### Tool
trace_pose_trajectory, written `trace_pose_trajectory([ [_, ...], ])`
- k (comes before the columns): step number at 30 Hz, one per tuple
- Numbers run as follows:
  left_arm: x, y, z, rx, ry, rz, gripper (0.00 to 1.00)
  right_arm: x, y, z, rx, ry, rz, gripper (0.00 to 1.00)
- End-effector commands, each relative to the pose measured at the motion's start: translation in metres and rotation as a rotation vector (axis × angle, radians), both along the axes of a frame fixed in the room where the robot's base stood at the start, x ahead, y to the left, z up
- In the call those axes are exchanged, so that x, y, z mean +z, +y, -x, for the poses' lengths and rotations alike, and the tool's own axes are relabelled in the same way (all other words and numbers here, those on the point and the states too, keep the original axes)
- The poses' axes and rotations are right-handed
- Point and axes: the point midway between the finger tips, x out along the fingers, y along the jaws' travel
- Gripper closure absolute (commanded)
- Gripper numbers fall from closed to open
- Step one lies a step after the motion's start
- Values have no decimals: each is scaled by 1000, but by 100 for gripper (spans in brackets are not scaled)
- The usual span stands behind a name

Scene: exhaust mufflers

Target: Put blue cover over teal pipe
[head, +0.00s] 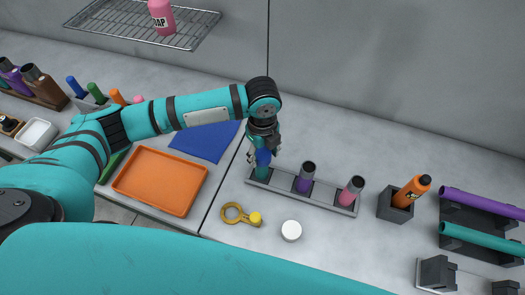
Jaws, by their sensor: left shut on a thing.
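The teal pipe (262,172) stands upright at the left end of a grey holder (331,204) on the counter. The blue cover (264,156) is at the top of the teal pipe; I cannot tell whether it is fully seated or only held at the rim. My left gripper (262,150) points down from above and is shut on the blue cover. Its fingers partly hide the cover. My right gripper is not in view.
A purple pipe (305,178) and a pink pipe (351,191) stand in the same holder. A yellow ring tool (238,214) and a white round lid (291,231) lie in front.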

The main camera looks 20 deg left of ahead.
Motion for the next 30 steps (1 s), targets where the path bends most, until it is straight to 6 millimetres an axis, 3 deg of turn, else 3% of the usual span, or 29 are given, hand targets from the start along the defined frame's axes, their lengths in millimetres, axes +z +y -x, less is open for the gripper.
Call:
trace_pose_trajectory([
  [12, 0, 0, 0, 0, 0, 0, 66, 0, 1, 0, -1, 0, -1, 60],
  [13, 0, 0, 0, 0, 0, 0, 47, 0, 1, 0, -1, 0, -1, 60],
  [18, 0, 0, 0, 0, 0, 0, 24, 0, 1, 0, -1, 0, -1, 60],
  [30, 9, 0, -1, 1, -3, 1, 22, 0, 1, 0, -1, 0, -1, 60],
])
